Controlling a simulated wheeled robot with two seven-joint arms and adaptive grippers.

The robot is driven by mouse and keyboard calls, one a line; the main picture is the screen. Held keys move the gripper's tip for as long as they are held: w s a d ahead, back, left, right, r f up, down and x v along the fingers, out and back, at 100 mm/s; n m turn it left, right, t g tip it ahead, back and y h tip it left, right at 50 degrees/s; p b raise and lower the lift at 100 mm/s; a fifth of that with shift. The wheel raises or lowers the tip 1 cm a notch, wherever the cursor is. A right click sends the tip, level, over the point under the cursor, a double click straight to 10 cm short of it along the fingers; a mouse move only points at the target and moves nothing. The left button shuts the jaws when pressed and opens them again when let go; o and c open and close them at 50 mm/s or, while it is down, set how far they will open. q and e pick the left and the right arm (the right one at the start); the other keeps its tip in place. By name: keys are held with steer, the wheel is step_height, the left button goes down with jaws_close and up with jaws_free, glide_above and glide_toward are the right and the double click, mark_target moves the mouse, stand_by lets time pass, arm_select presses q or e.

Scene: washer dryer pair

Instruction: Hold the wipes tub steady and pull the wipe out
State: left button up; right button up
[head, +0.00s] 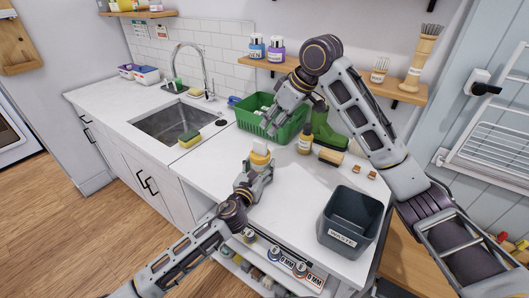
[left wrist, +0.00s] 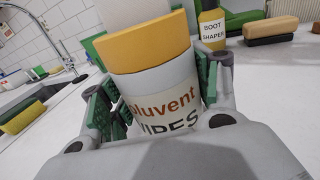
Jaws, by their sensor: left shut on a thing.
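The wipes tub (left wrist: 165,95) is a white cylinder with a yellow-orange lid and printed lettering, upright on the white counter. In the head view, its lid (head: 260,158) shows just beyond my left gripper. A white wipe (head: 258,138) sticks up from the lid; its lower part shows at the top of the left wrist view (left wrist: 112,8). My left gripper (left wrist: 160,95) is shut around the tub, with a green-padded finger on each side. My right gripper (head: 268,128) is above and slightly right of the wipe, apart from it, with its fingers spread and empty.
A green basket (head: 285,128) and green boot (head: 326,132) stand behind. A boot shaper bottle (head: 305,140) and brush (head: 331,156) are right of the tub. A dark waste bin (head: 349,218) stands at the front right. The sink (head: 174,122) and a sponge (head: 189,139) are left.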

mark_target(262, 141)
steer(key=shift+w+a, duration=0.1)
steer(key=shift+w+a+r+n+g+h, duration=0.15)
steer(key=shift+w+n+g+h, duration=0.15)
steer(key=shift+n, duration=0.2)
steer(key=shift+w, duration=0.1)
stand_by(0.5)
steer(key=shift+x, duration=6.05)
jaws_close()
